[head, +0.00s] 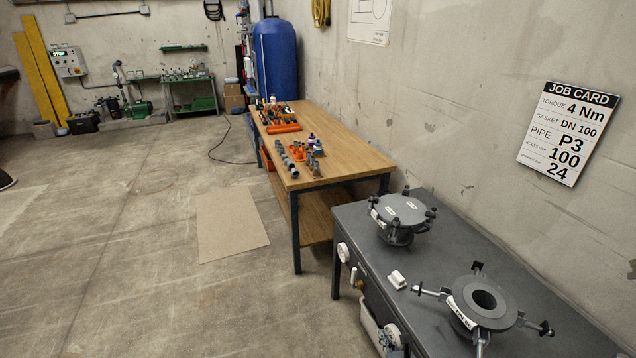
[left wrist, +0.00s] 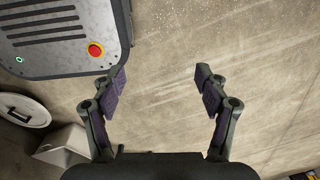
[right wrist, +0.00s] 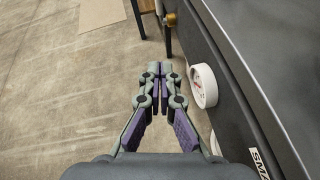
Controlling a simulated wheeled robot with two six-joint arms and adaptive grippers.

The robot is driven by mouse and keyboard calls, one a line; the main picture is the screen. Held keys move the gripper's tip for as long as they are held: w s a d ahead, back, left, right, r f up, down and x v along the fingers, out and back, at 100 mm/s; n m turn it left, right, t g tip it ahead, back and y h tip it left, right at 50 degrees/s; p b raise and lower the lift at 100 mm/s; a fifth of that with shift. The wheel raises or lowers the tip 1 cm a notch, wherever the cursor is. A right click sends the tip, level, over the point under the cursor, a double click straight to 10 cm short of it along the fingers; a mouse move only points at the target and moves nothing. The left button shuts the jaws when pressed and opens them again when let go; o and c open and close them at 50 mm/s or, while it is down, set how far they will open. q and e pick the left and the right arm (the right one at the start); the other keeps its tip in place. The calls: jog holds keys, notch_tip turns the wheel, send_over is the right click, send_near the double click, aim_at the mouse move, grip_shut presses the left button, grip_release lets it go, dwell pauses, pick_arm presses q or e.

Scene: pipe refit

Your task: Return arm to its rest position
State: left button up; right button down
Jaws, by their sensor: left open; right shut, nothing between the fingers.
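My right gripper (right wrist: 160,68) is shut and empty in the right wrist view. Its fingertips meet above the concrete floor, just left of the dark bench's front, and nothing is between them. My left gripper (left wrist: 160,75) is open and empty in the left wrist view. Its two fingers stand wide apart over bare concrete floor. In the head view I cannot make out the left gripper, and the right one is too hard to tell apart at the lower edge.
The dark bench (head: 353,219) stands at the right with a capped flange (head: 403,211) and an open flange (head: 484,299) on it. A white round fitting (right wrist: 203,87) juts from its front, close to my right gripper. A wooden table (head: 345,153) stands behind. The floor at left is clear.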

jog(key=s+d+f+m+g+h, duration=0.1)
jog(key=s+d+f+m+g, duration=0.15)
jog(key=s+f+m, duration=0.6)
jog(key=s+d+f+m+g+h, duration=0.2)
jog(key=s+d+f+m, duration=0.1)
jog(key=s+f+m, duration=0.6)
pick_arm(q)
jog(key=w, duration=0.3)
jog(key=shift+a+r, duration=0.15)
jog(key=shift+a, duration=0.05)
pick_arm(e)
jog(key=s+d+f+m+g, duration=0.1)
jog(key=s+f+m+g, duration=0.2)
jog(key=s+m, duration=0.6)
jog(key=s+d+f+m+g, duration=0.1)
jog(key=s+f+m+g, duration=0.3)
jog(key=s+m, duration=0.5)
jog(key=s+f, duration=0.1)
jog(key=s, duration=0.7)
jog(key=shift+f+m, duration=0.25)
jog(key=shift+m, duration=0.1)
